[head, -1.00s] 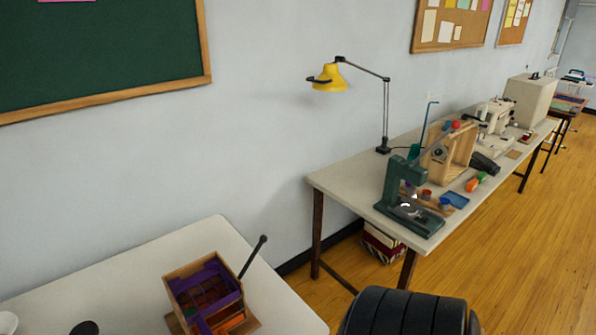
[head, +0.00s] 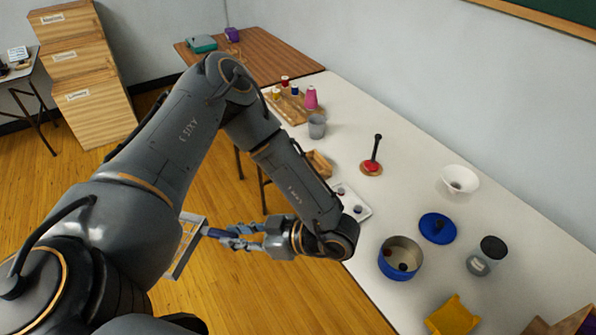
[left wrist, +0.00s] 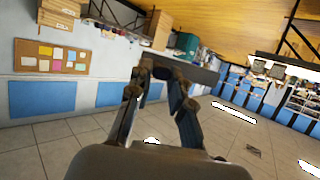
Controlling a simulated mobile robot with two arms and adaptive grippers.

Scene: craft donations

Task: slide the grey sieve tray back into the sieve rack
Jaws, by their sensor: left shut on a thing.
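My left gripper (head: 228,236) is shut on the handle of a grey, flat rectangular framed tray (head: 190,222), which looks like the sieve tray. It holds the tray in the air over the wooden floor, off the near side of the white table, tilted steeply. In the left wrist view the fingers (left wrist: 160,88) show, but the tray cannot be made out. A wooden box with purple on it (head: 575,322), which looks like the sieve rack, is cut off at the bottom right of the head view. My right gripper is not in view.
Floor is clear below the tray.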

